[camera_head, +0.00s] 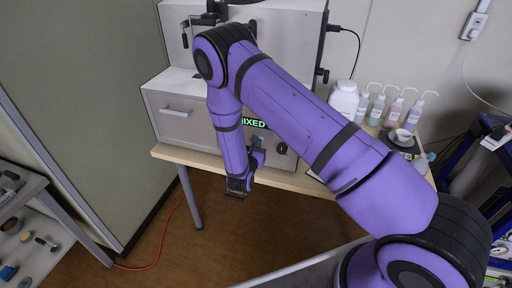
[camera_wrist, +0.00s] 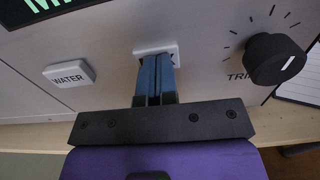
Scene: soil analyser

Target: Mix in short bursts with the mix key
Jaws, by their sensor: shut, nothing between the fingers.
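The soil analyser (camera_head: 170,115) is a pale grey box on a wooden table. Its display (camera_head: 254,123) shows green letters, partly covered by my arm, that seem to read "MIXED"; a corner of the display (camera_wrist: 40,10) shows in the wrist view. A white key (camera_wrist: 172,48) sits at the tips of my gripper (camera_wrist: 156,60), between the WATER key (camera_wrist: 69,73) and a black knob (camera_wrist: 275,59). My blue fingers are shut together with nothing between them. They cover the key's middle and any label; I cannot tell whether they touch it.
The table (camera_head: 290,180) has a narrow bare front edge below the panel. A white jar (camera_head: 343,98) and several wash bottles (camera_head: 376,110) stand to the right. A shelf (camera_head: 35,255) with small items is at lower left.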

